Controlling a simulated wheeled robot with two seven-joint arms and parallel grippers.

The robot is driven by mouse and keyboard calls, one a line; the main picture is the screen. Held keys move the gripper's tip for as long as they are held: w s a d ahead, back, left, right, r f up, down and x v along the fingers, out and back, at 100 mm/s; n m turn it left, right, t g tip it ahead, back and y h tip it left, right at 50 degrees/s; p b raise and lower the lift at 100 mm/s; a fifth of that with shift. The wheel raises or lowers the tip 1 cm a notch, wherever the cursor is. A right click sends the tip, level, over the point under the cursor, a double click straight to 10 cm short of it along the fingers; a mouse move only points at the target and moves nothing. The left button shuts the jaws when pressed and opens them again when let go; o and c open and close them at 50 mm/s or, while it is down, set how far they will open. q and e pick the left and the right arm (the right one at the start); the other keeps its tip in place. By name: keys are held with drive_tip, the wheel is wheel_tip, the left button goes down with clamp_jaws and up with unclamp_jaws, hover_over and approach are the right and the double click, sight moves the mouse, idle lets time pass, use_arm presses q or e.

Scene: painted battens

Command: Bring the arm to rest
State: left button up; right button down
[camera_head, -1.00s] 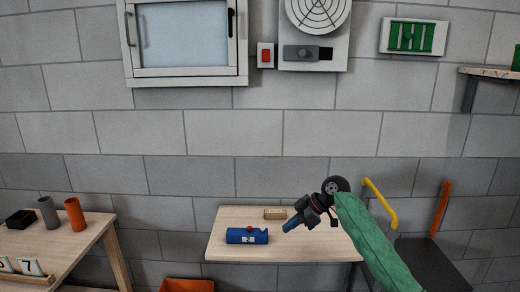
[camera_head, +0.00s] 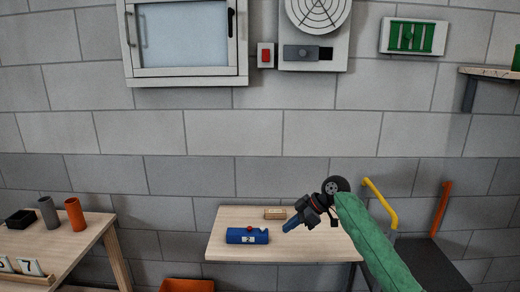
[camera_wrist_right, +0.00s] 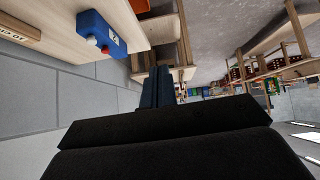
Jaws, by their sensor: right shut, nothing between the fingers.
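My right arm comes in from the lower right in a green sleeve. Its gripper (camera_head: 291,224) is shut and empty, held above the right part of the small wooden table (camera_head: 290,250). In the right wrist view the blue fingers (camera_wrist_right: 157,88) are together with nothing between them. A blue block (camera_head: 240,236) with a white number label and a red knob lies on the table, left of the gripper and apart from it. The block also shows in the wrist view (camera_wrist_right: 98,32). My left gripper is not in view.
A small wooden plaque (camera_head: 275,213) lies at the table's back. An orange bin (camera_head: 187,285) is below left. A left table (camera_head: 80,252) holds grey and orange cylinders and a black box. A cart with yellow (camera_head: 380,204) and orange (camera_head: 441,208) handles stands right.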

drive_tip(key=s+d+f+m+t+h, duration=0.1)
drive_tip(key=s+f+m, duration=0.3)
drive_tip(key=f, duration=1)
drive_tip(key=s+d+f+m+h, duration=0.1)
drive_tip(key=s+f+m, duration=0.35)
drive_tip(key=f, duration=0.95)
drive_tip(key=s+d+f+m+t+h, duration=0.15)
drive_tip(key=s+f, duration=0.45)
drive_tip(key=f, duration=0.8)
drive_tip(key=s+d+f+m+h, duration=0.1)
drive_tip(key=s+f+m, duration=0.1)
drive_tip(key=s+f, duration=0.6)
drive_tip(key=s+d+f+m+g+h, duration=0.1)
drive_tip(key=s+f, duration=0.8)
drive_tip(key=s, duration=0.9)
drive_tip(key=s+d+f+m+h, duration=0.2)
drive_tip(key=s+d+f, duration=0.1)
drive_tip(key=s+f, duration=0.6)
drive_tip(key=s, duration=0.4)
drive_tip(key=shift+s+m+g+h, duration=0.25)
drive_tip(key=shift+m+g+h, duration=0.1)
drive_tip(key=shift+m, duration=0.05)
drive_tip(key=shift+f, duration=0.1)
